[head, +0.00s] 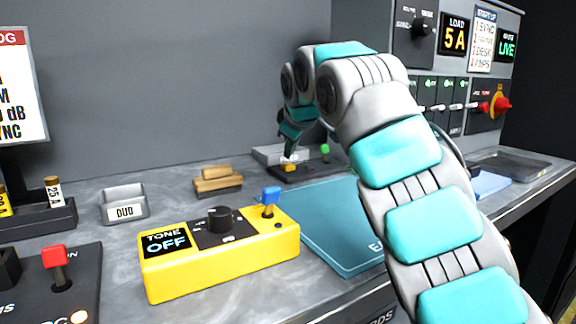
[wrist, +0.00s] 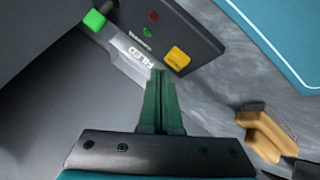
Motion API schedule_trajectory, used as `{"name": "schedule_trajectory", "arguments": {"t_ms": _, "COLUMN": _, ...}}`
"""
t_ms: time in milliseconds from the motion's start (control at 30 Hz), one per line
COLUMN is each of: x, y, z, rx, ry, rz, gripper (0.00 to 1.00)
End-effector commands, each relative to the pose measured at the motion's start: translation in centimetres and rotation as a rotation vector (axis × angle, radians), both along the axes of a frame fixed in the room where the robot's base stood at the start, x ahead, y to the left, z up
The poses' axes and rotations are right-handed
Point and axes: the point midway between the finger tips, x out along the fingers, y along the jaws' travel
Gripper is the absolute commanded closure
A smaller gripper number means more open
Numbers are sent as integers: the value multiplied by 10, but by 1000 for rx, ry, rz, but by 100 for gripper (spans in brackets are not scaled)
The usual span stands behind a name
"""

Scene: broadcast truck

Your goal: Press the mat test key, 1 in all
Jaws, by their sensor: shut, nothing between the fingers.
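The mat test key is most likely the small yellow key (wrist: 178,57) on a dark box (wrist: 196,22) in the wrist view. A red lamp and a green lamp sit near it on that box. In the head view the dark box (head: 312,171) lies at the back of the bench, behind the teal mat (head: 332,215). My gripper (wrist: 160,72) is shut and empty, its green fingertips just beside the yellow key. I cannot tell its height above the box. In the head view my gripper (head: 290,155) hangs over the box.
A tray marked FILED (wrist: 128,52) and a green knob (wrist: 94,20) are close to the box. A wooden block (head: 217,181) and a DUD tray (head: 124,205) stand to the left. A yellow tone box (head: 218,270) with a blue lever stands in front.

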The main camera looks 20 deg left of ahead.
Motion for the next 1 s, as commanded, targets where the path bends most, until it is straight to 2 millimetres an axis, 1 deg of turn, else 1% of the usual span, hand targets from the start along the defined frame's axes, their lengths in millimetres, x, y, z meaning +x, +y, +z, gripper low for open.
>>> {"name": "schedule_trajectory", "arguments": {"t_ms": 367, "x": 0, "y": 0, "z": -9, "rx": 0, "ry": 0, "rz": 0, "gripper": 100}}
{"name": "schedule_trajectory", "arguments": {"t_ms": 1000, "x": 0, "y": 0, "z": -11, "rx": 0, "ry": 0, "rz": 0, "gripper": 100}}
